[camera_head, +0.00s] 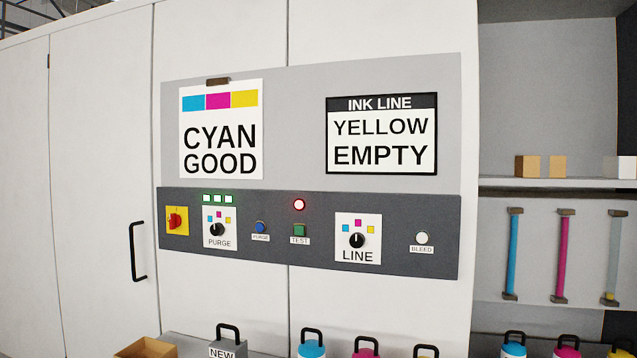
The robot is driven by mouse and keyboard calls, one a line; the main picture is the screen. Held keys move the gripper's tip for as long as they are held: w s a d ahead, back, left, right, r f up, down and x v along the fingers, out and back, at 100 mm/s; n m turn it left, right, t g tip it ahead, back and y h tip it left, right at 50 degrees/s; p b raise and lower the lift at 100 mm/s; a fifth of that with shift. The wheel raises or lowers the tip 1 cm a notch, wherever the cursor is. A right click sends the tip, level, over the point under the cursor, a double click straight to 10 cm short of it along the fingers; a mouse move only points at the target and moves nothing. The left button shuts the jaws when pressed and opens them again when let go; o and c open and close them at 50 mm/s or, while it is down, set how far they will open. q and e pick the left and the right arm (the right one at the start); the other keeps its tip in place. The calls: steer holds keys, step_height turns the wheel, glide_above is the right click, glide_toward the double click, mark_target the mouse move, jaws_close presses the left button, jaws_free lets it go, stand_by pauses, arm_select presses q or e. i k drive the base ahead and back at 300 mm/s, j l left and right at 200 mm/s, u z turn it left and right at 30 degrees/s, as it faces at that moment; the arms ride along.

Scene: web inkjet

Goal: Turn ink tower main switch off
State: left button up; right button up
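The main switch is probably the red rotary knob (175,221) on a yellow plate at the left end of the dark control strip (270,250). The knob is small in view and I cannot read any label or position on it. The strip is on the grey panel of the ink tower (290,115). A red lamp (299,204) glows above the green TEST button (299,231). Neither of my grippers is in view.
PURGE (216,229) and LINE (357,239) selector knobs, a blue button (260,228) and a white BLEED button (421,237) share the strip. A black door handle (137,251) sticks out at left. Bottles with black handles (312,345) stand below. The space before the panel is clear.

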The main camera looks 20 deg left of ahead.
mark_target(174, 220)
steer(key=u, duration=1.35)
steer(key=i+j+u, duration=0.2)
steer(key=j, duration=0.3)
steer(key=i, duration=0.1)
